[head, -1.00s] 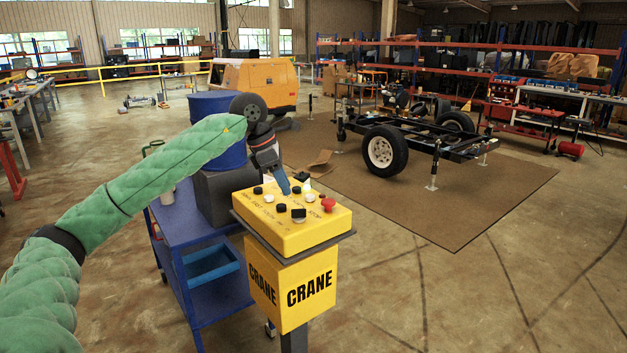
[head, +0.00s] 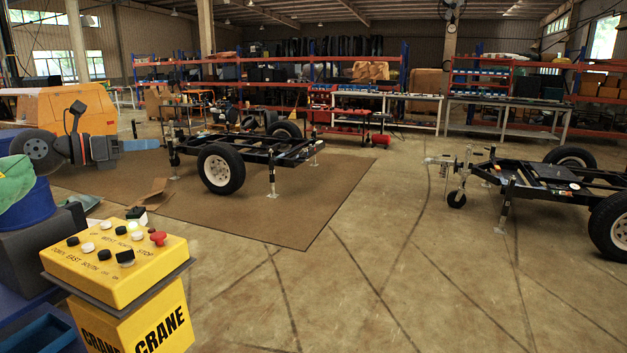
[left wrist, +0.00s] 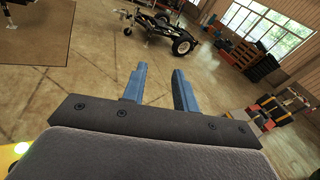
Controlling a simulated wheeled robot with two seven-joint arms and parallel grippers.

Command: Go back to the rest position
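My left gripper (head: 157,144) is raised above and behind the yellow crane control box (head: 118,270), clear of it, with its blue fingers level and pointing right. In the left wrist view the two blue fingers (left wrist: 158,74) are apart, with nothing between them but floor. The box carries several black and white buttons and a red knob (head: 157,238) on its top. My right gripper is in neither view.
A blue cart (head: 15,312) stands against the box's left side, with a blue drum (head: 30,208) behind. A trailer chassis (head: 245,150) stands on a brown mat (head: 290,222). A second chassis (head: 540,185) is at right. The floor between is open.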

